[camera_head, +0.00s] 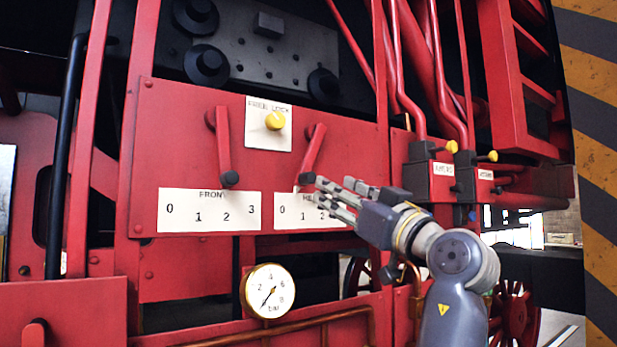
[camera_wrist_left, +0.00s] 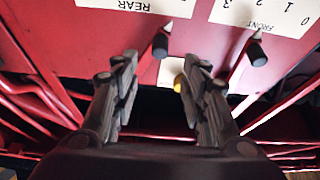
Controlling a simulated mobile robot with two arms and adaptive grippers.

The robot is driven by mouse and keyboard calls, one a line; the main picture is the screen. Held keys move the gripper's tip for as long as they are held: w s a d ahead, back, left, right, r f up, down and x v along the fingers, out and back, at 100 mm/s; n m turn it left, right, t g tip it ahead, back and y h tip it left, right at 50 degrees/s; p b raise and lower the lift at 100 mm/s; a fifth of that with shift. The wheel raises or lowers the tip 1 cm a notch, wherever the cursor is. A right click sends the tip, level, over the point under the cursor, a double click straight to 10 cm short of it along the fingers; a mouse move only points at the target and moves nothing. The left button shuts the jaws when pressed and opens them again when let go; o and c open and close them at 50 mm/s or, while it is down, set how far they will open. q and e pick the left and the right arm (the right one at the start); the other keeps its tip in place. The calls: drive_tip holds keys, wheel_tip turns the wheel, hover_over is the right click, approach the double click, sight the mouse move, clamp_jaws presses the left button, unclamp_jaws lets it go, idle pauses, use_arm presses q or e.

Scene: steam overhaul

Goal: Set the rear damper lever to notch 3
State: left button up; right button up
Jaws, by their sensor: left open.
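The rear damper lever (camera_head: 311,152) is a red bar with a dark knob, hanging down and leaning left. My left gripper (camera_head: 332,190) is open, just right of the lever's knob. In the left wrist view the rear lever's knob (camera_wrist_left: 160,46) shows ahead, in the gap between the open fingertips (camera_wrist_left: 160,60). I see no contact. My right gripper is not in view.
The front lever (camera_head: 225,150) hangs left of the rear one, above the front plate (camera_head: 209,222). A yellow lock knob (camera_head: 275,121) sits between the levers. A pressure gauge (camera_head: 269,291) is below. Red pipes (camera_head: 450,110) and yellow-knobbed valves (camera_head: 451,147) stand to the right.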

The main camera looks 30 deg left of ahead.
sight(313, 179)
use_arm(q)
drive_tip(key=p+x, duration=0.4)
drive_tip(key=x, duration=0.5)
drive_tip(key=shift+w+a+r, duration=0.15)
drive_tip(key=shift+a, duration=0.2)
